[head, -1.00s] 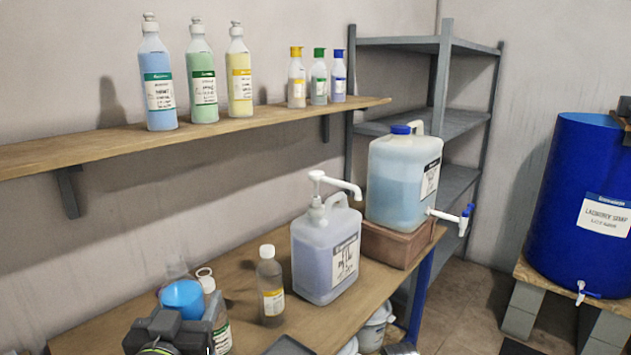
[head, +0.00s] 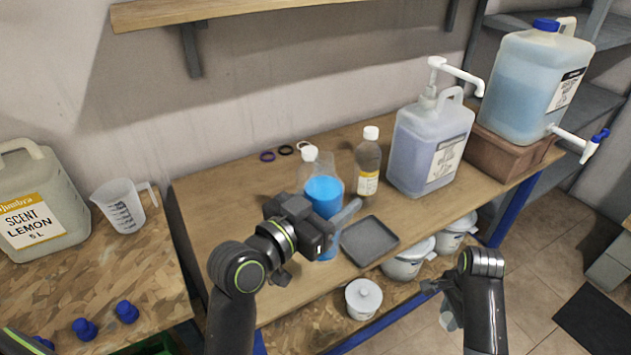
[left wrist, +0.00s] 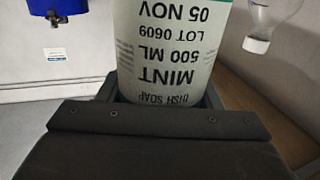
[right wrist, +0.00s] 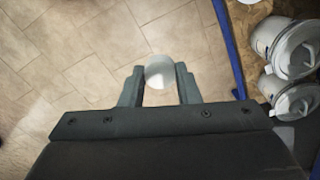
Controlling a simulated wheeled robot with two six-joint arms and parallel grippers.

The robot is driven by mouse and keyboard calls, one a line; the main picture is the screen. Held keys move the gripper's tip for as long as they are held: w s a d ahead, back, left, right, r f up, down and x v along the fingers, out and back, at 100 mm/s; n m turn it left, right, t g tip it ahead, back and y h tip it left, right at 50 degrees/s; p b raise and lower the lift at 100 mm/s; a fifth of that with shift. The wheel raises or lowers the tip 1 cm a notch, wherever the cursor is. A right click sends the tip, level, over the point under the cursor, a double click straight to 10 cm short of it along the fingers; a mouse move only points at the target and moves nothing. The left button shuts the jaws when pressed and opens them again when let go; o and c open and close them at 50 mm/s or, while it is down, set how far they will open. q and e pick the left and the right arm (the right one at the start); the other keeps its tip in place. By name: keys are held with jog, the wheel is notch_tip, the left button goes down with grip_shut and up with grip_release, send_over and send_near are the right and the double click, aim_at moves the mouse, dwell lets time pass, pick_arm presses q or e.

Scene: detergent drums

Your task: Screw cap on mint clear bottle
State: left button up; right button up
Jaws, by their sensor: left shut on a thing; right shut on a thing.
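My left gripper (head: 325,215) is shut on the mint bottle (head: 323,187), a clear bottle with blue liquid at the table's front left. Its pale label, reading mint dish soap, shows upside down in the left wrist view (left wrist: 175,50). The bottle's mouth is hard to make out against the things behind. My right gripper (right wrist: 160,85) is shut on a round white cap (right wrist: 160,72). In the head view the right gripper (head: 455,292) hangs over the floor at the table's front right, well apart from the bottle.
Close behind the mint bottle is a white-capped bottle (head: 309,155). A brown bottle (head: 368,165), a pump jug (head: 428,145) and a grey tray (head: 369,241) stand to the right. White tubs (head: 408,262) sit below the table's front edge. Small rings (head: 286,150) lie at the back.

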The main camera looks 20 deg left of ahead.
pick_arm(q)
jog(key=s+d+f+m+g+h, duration=0.2)
jog(key=d+f+m+g+h, duration=0.1)
jog(key=d+g+h, duration=0.1)
jog(key=s+d+f+m+g+h, duration=0.1)
jog(key=d+f+m+g+h, duration=0.2)
jog(key=d, duration=0.4)
jog(key=shift+s+m+g+h, duration=0.35)
jog(key=shift+m+g+h, duration=0.25)
jog(key=shift+m+h, duration=0.15)
jog(key=shift+w+a+r, duration=0.1)
pick_arm(e)
jog(key=shift+r, duration=0.15)
